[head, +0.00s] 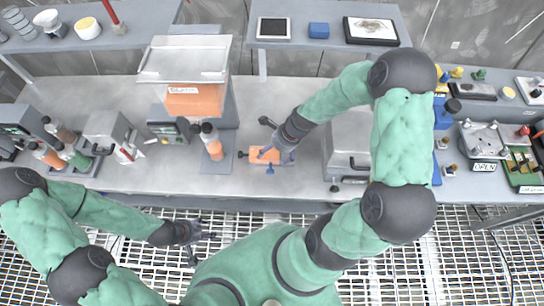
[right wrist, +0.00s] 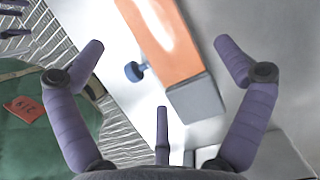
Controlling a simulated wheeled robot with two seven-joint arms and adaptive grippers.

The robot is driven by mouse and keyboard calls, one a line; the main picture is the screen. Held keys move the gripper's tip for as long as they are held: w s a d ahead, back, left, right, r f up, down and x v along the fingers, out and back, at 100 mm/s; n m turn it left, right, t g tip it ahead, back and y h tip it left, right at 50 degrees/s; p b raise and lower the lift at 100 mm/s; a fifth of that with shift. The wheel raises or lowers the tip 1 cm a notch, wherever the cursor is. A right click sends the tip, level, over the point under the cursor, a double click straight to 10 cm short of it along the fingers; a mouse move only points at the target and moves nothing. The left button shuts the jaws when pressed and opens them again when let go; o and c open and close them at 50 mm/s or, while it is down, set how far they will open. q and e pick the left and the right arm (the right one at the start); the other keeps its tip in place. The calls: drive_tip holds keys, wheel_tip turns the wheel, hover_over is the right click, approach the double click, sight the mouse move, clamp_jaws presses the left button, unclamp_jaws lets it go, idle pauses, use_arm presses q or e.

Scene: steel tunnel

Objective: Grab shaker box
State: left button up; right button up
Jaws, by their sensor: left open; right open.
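An orange block with grey ends and a blue knob (head: 264,155) lies on the bench in the head view. The right wrist view shows it as a long orange body (right wrist: 165,40) with a grey end and a blue knob at its left. My right gripper (head: 275,150) is open above it, its fingers spread to either side and partly hiding it. I cannot tell which of the two is the shaker box. My left gripper (head: 200,241) is open and empty over the floor grating.
A grey metal case (head: 350,140) stands right of my right gripper. A bottle with an orange bottom (head: 212,142) stands to its left. Instruments and bottles (head: 55,140) fill the bench's left end.

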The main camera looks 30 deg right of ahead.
sight(270, 156)
drive_tip(key=b+x, duration=0.1)
drive_tip(key=x, duration=0.3)
drive_tip(key=shift+a+f+b, duration=0.1)
drive_tip(key=shift+f+b, duration=0.25)
drive_tip(key=shift+r, duration=0.1)
drive_tip(key=shift+c, duration=0.3)
drive_tip(key=c, duration=1.4)
drive_tip(key=shift+c, duration=0.2)
